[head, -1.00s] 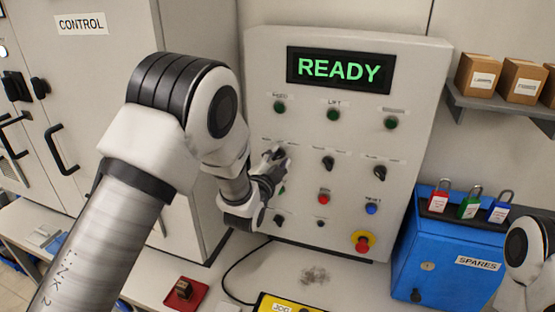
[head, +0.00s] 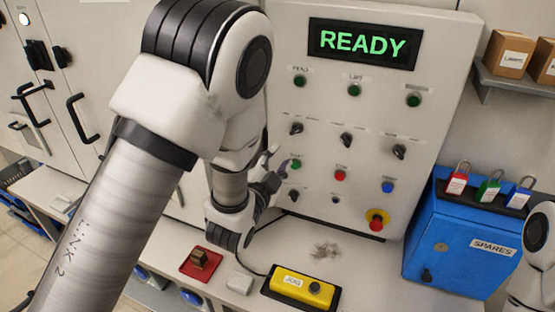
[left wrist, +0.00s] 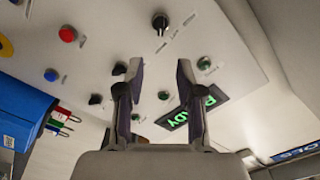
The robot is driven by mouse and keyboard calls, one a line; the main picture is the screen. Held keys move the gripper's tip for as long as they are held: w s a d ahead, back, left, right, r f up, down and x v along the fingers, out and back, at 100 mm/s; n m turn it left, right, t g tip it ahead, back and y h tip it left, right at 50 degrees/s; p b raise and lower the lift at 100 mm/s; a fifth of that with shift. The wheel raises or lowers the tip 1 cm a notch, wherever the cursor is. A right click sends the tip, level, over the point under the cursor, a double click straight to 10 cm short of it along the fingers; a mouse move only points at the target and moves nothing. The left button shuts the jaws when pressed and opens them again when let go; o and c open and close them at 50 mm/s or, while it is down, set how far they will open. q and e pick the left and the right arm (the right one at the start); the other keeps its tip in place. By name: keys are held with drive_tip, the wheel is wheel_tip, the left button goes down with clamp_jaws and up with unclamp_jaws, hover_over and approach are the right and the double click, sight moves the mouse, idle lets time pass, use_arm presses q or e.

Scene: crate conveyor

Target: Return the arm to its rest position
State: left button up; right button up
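My left gripper (head: 276,170) hangs at the left edge of the grey control panel (head: 425,130), in front of its lower left buttons. In the left wrist view its two fingers (left wrist: 159,68) stand apart with nothing between them, so it is open. The panel also fills much of that view (left wrist: 110,30), with dark knobs and coloured buttons beyond the fingers. Whether the fingers touch the panel is hard to judge, but they look apart from it. My left arm crosses the left half of the head view. Only a piece of my right arm shows at the right edge; its gripper is out of view.
The display (head: 363,42) reads READY. A blue SPARES box (head: 440,225) with padlocks stands at the right, under a shelf with cartons (head: 509,52). On the worktop lie a red tray (head: 188,268), a grey block (head: 240,282) and a yellow unit (head: 290,283).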

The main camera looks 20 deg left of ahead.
idle(0.4)
use_arm(q)
drive_tip(key=s+a+f+n+g, duration=0.1)
drive_tip(key=s+f, duration=0.3)
drive_tip(key=f, duration=0.4)
drive_tip(key=s+a+f+n+g, duration=0.1)
drive_tip(key=s+f+g, duration=0.3)
drive_tip(key=f, duration=0.5)
drive_tip(key=s+a+f+n+g+y, duration=0.1)
drive_tip(key=s+a+f+g, duration=0.1)
drive_tip(key=f, duration=0.7)
drive_tip(key=shift+s+a+f+g, duration=0.15)
drive_tip(key=shift+s+g, duration=0.1)
drive_tip(key=shift+s, duration=0.25)
drive_tip(key=shift+s+a+f+g, duration=0.1)
drive_tip(key=shift+s+g, duration=0.15)
drive_tip(key=shift+s, duration=0.25)
drive_tip(key=s+f+n+g, duration=0.4)
drive_tip(key=s+f+g, duration=0.1)
drive_tip(key=s, duration=0.5)
drive_tip(key=s+f+n+g, duration=0.4)
drive_tip(key=s+g, duration=0.1)
drive_tip(key=s, duration=0.6)
drive_tip(key=shift+f+h, duration=0.3)
drive_tip(key=shift+f, duration=0.1)
drive_tip(key=shift+a, duration=0.1)
